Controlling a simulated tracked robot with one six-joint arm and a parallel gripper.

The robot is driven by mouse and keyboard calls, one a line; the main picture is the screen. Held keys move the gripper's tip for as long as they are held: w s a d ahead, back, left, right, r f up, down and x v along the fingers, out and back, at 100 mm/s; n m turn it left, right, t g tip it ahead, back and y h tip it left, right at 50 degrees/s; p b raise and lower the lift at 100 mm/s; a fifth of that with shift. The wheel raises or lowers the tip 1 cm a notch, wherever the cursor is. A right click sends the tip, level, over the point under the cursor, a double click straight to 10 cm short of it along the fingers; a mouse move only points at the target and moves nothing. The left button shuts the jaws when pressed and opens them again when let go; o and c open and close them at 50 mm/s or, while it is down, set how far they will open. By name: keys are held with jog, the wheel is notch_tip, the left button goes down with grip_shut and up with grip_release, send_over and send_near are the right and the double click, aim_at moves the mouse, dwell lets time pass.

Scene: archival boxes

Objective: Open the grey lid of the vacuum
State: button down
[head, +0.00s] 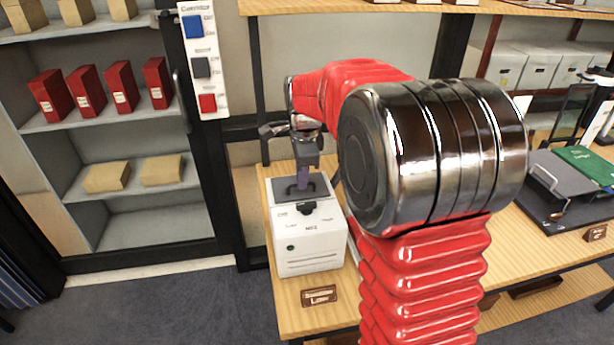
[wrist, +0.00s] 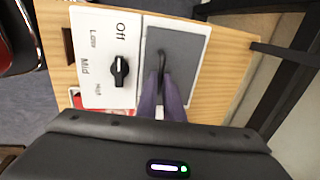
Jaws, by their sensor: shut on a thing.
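The vacuum is a white box (head: 310,255) on the wooden bench in the head view, and it shows in the wrist view (wrist: 107,90). Its grey lid (head: 318,185) lies on the top at the far end, looking flat and closed; it also shows in the wrist view (wrist: 187,55). A dark handle (wrist: 161,62) stands on the lid. My gripper (head: 302,182) points down over the lid, and its purple fingers (wrist: 162,98) are shut on the handle. A black knob (wrist: 120,70) with Off, Low, Mid and High marks sits beside the lid. The fingers partly hide the handle.
A wooden plaque (head: 319,296) lies in front of the vacuum. A control panel (head: 204,60) with blue, grey and red switches hangs at the cabinet's edge. Red boxes (head: 122,87) stand on shelves at left. A dark tray (head: 565,185) is at the bench's right.

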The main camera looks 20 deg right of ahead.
jog(key=shift+s+a+f, duration=0.1)
jog(key=shift+s+f, duration=0.05)
jog(key=shift+s, duration=0.05)
dwell(0.5)
